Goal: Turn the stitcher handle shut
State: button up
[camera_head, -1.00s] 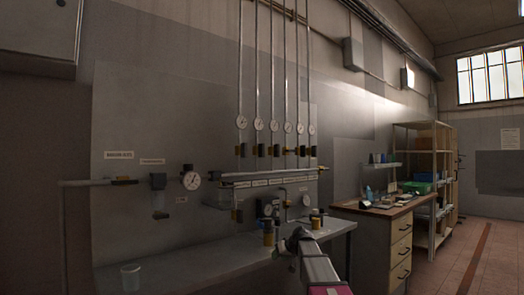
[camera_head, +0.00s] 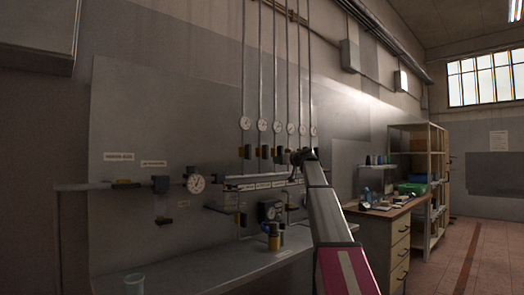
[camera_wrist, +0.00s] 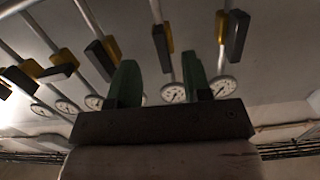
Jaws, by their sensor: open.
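A row of yellow-and-black valve handles (camera_head: 265,151) sits on vertical pipes on the wall panel, each below a round gauge. The labels are too small to read, so I cannot tell which is the stitcher handle. My gripper (camera_head: 299,160) is raised in front of the right end of this row and hides part of it. In the wrist view its two green fingers (camera_wrist: 160,80) are apart with nothing between them. Beyond them are several dark handles with yellow bodies, one dark handle (camera_wrist: 161,48) in line with the gap and another (camera_wrist: 237,36) to the right. None is clearly touched.
A labelled rail (camera_head: 255,180) runs under the valves. A wooden-topped workbench (camera_head: 385,212) stands to the right, near open floor.

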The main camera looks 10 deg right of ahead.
send_near(267, 148)
jog(key=shift+n+t+y, duration=0.3)
jog(key=shift+t, duration=0.1)
jog(key=x, duration=0.7)
jog(key=f+x, duration=0.1)
jog(key=x, duration=0.3)
jog(key=shift+w+d, duration=0.1)
jog(key=shift+w, duration=0.15)
jog(key=shift+c, duration=0.3)
grip_shut()
